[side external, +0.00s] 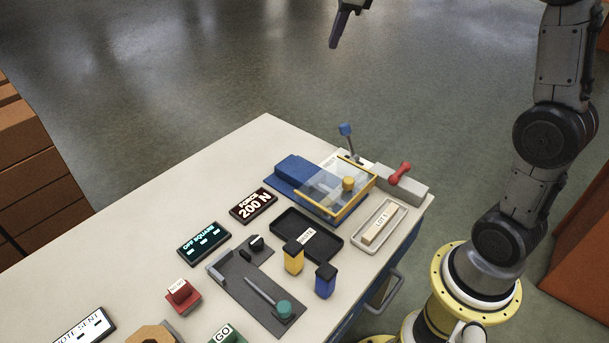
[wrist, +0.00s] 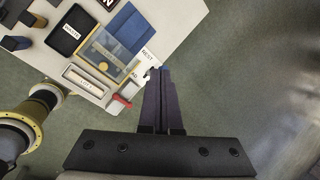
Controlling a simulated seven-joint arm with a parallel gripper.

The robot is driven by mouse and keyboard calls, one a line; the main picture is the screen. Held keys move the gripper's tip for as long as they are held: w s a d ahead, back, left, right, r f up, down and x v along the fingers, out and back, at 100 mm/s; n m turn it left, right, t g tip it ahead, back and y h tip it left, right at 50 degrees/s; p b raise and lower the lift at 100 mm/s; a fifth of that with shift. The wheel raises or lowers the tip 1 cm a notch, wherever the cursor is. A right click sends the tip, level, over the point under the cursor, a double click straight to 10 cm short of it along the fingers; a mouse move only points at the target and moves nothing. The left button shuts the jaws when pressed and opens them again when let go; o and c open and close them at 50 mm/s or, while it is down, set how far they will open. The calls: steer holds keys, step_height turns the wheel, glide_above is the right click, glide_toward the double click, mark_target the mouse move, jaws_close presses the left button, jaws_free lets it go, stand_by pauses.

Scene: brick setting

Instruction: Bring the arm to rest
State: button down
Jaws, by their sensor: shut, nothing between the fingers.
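My gripper (side external: 340,30) shows at the top edge of the side view, high above the floor beyond the far side of the table. Only its dark finger end is in that view. In the wrist view my gripper (wrist: 163,72) has its two dark fingers together, with nothing between them. The white table (side external: 130,230) stands below and apart from the gripper. My gripper touches nothing that I can see.
On the table are a clear-lidded box with a yellow frame (side external: 325,212), a red-handled lever (side external: 400,174), a blue-knobbed lever (side external: 346,130), a black tray (side external: 285,225), a "LOT 1" tray (side external: 368,243), yellow (side external: 293,260) and blue (side external: 325,283) blocks. The air around my gripper is clear.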

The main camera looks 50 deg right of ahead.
steer(key=s+a+r+n+t, duration=0.1)
steer(key=s+a+n, duration=0.4)
steer(key=s, duration=0.3)
steer(key=s+a+n+t, duration=0.1)
steer(key=s+a+n, duration=0.45)
steer(key=s, duration=0.35)
steer(key=s+a+f+n+y, duration=0.1)
steer(key=s+f+n, duration=0.9)
steer(key=n, duration=0.7)
steer(key=shift+s+f+g, duration=0.3)
steer(key=shift+s+g, duration=0.1)
steer(key=shift+s, duration=0.05)
steer(key=shift+a, duration=0.1)
